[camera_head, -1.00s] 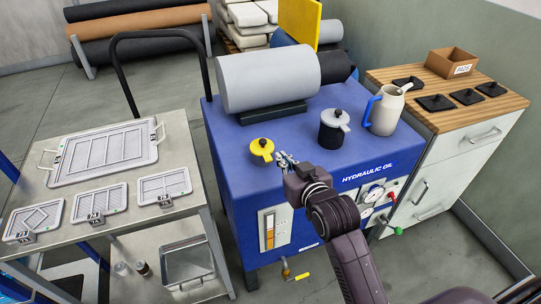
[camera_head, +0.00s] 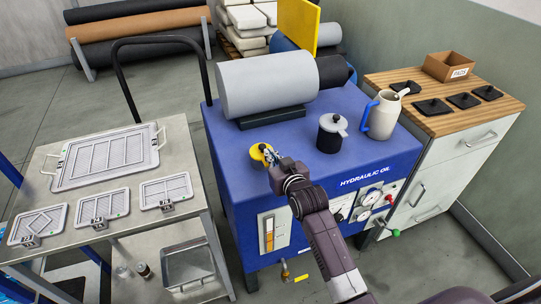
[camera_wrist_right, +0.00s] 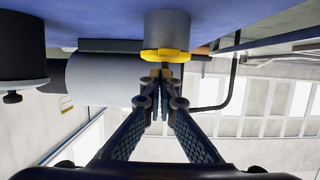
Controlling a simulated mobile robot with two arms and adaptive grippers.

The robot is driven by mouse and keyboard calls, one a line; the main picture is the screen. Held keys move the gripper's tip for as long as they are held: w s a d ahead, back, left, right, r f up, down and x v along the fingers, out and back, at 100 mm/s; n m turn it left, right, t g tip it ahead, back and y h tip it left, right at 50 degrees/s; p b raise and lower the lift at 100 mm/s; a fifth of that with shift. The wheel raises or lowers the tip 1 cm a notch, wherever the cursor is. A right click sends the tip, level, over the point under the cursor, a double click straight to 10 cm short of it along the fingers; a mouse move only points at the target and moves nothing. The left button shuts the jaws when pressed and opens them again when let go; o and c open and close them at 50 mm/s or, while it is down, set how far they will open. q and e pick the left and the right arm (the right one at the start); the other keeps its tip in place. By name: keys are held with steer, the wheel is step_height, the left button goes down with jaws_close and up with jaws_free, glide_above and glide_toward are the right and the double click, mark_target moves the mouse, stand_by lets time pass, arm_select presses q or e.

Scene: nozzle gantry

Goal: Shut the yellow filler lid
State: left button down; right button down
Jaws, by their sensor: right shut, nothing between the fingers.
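The yellow filler lid (camera_head: 257,152) sits at the front left of the blue hydraulic oil tank's top. In the right wrist view, which looks upside down, the yellow lid (camera_wrist_right: 150,55) shows as a yellow ring at the end of a grey filler neck (camera_wrist_right: 167,28). My right gripper (camera_head: 269,157) is at the lid's right side, fingers together and empty. In the wrist view its fingertips (camera_wrist_right: 160,78) are right at the lid and overlap its small knob; I cannot tell whether they touch. My left gripper is not in view.
A black filler with a grey lid (camera_head: 332,132) and a beige jug with a blue handle (camera_head: 382,115) stand to the right on the tank. A large grey cylinder (camera_head: 267,82) lies behind. A bench with filter panels (camera_head: 105,158) is at the left.

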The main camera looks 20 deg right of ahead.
steer(key=shift+f, duration=0.4)
